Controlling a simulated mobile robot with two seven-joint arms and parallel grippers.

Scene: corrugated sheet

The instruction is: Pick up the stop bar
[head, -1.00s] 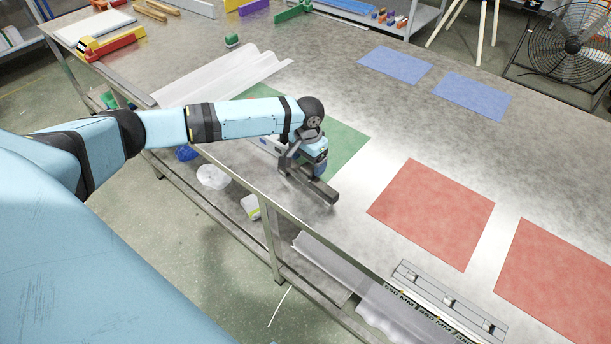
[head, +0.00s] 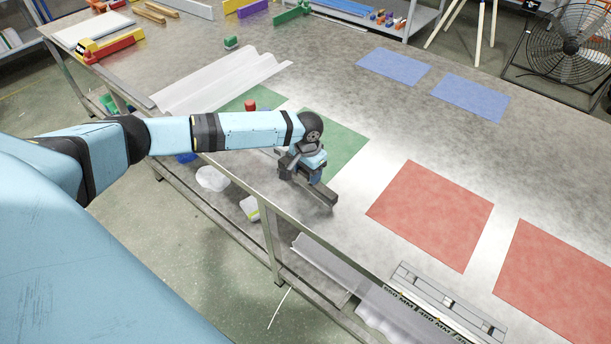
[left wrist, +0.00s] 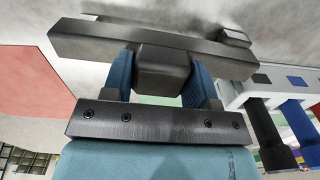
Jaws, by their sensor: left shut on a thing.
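The stop bar (head: 323,192) is a dark grey bar near the front edge of the table, beside the green mat. My left gripper (head: 309,176) is above it, pointing down. In the left wrist view the stop bar (left wrist: 100,40) lies across the top of the picture. The blue fingers of my left gripper (left wrist: 161,74) are shut on the block at its middle, one finger on each side. My gripper hides part of the bar in the head view. I cannot tell whether the bar touches the table. My right gripper is not in view.
Green mat (head: 343,150) lies behind the gripper, with a small red object (head: 250,105) near it. Red mats (head: 435,213) are to the right. Corrugated sheet (head: 225,80) lies at the left. A white holder with coloured posts (left wrist: 235,92) shows in the wrist view.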

